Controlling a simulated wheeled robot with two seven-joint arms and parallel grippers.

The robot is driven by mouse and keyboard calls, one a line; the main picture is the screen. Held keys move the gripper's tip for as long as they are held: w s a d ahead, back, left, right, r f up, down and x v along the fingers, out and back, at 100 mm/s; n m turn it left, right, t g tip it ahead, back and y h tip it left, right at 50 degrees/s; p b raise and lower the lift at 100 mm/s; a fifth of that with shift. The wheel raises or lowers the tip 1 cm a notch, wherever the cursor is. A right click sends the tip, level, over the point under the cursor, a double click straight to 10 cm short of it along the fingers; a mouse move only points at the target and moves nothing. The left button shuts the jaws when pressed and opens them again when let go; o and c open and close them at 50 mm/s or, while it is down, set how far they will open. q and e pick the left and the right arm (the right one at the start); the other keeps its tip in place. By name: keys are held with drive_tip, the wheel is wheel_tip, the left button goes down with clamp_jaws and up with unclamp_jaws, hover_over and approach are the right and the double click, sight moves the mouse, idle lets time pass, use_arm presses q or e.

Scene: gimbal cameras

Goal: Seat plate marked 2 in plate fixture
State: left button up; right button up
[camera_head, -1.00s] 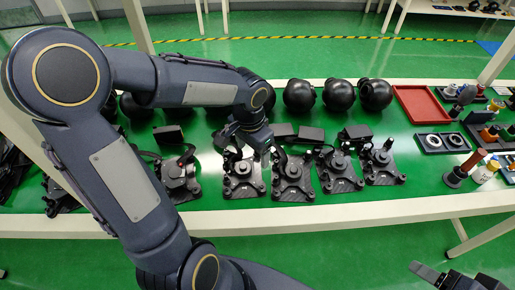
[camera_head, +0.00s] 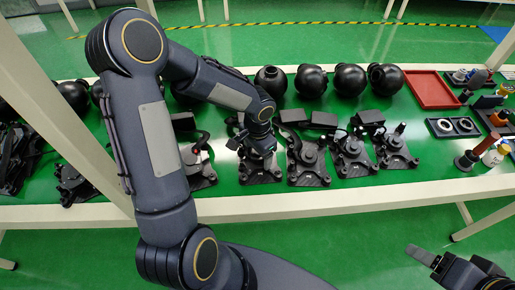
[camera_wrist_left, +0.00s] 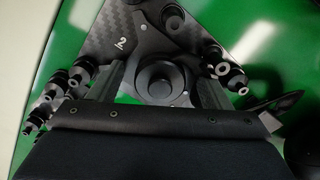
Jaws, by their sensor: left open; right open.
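The plate marked 2 (camera_wrist_left: 140,45) is a dark carbon-patterned plate with a white 2, a round black hub in its middle and black cylindrical posts at its corners. In the head view, a dark plate assembly (camera_head: 262,179) lies on the green table under my left gripper (camera_head: 252,150). In the left wrist view, the open fingers of my left gripper (camera_wrist_left: 160,90) stand on either side of the hub; I cannot tell whether they touch it. My right gripper (camera_head: 424,254) is open and empty at the lower right, off the table's front edge. I cannot pick out the plate fixture.
Similar plate assemblies (camera_head: 309,172) stand in a row on both sides. Black spheres (camera_head: 312,81) line the back of the table. A red tray (camera_head: 432,90) and a black two-ring holder (camera_head: 452,127) are to the right.

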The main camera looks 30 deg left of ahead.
use_arm(q)
drive_tip(key=c, duration=1.2)
drive_tip(key=shift+r, duration=0.2)
drive_tip(key=shift+r+p, duration=3.45)
drive_tip(key=shift+r, duration=0.9)
